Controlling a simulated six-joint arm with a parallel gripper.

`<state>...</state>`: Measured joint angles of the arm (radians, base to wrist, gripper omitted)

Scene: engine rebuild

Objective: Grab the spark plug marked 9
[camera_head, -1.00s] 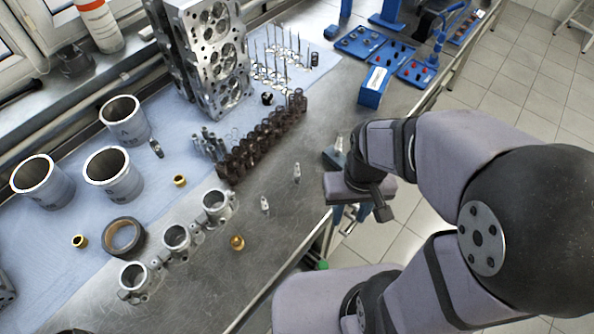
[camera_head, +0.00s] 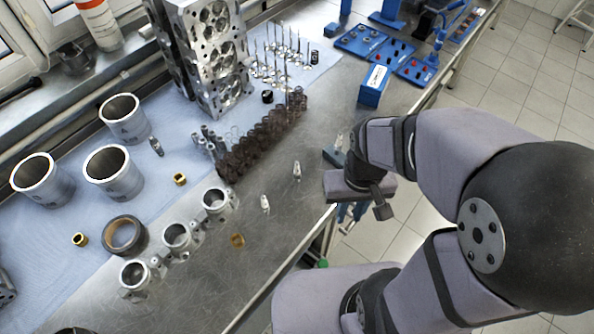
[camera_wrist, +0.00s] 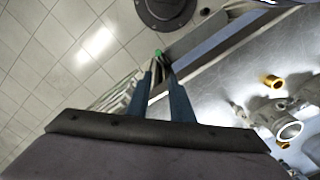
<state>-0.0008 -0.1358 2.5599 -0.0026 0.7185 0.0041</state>
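Two small spark plugs lie on the bare steel bench: one (camera_head: 265,203) near the middle and one (camera_head: 297,170) further right. A third plug-like piece (camera_head: 156,147) is on the blue cloth by the cylinders. A pale upright piece (camera_head: 339,142), possibly another plug, is by a blue block (camera_head: 333,157), partly hidden by my arm. No number is legible. My gripper (camera_head: 350,212) is past the bench's right edge in the head view, apart from the plugs. In the wrist view, its blue fingers (camera_wrist: 158,66) have a gap between them and hold nothing.
Metal cylinders (camera_head: 114,172), a bearing ring (camera_head: 125,236), pistons (camera_head: 178,238), dark springs (camera_head: 260,140) and a cylinder head (camera_head: 212,60) crowd the left and back. Blue trays (camera_head: 360,40) and a blue box (camera_head: 374,87) stand at the back right. The bench's front right is mostly clear.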

